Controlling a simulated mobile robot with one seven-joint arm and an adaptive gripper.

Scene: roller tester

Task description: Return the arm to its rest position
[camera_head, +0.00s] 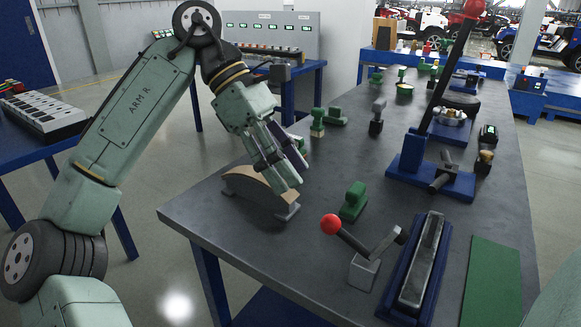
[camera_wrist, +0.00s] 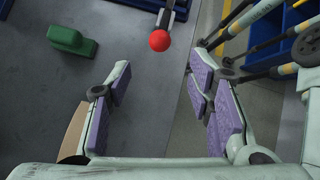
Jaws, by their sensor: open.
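My gripper (camera_head: 293,172) is at the end of my green arm, above the left front part of the grey workbench (camera_head: 240,237) in the head view. Its fingers are spread and nothing is between them.
A red-balled lever (camera_head: 331,224), which also shows in the wrist view (camera_wrist: 159,40), and a green block (camera_head: 354,201) stand close to my gripper. A tall lever press (camera_head: 410,152) is farther right. A blue tray (camera_head: 384,301) and a green mat (camera_head: 490,285) lie at the front right.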

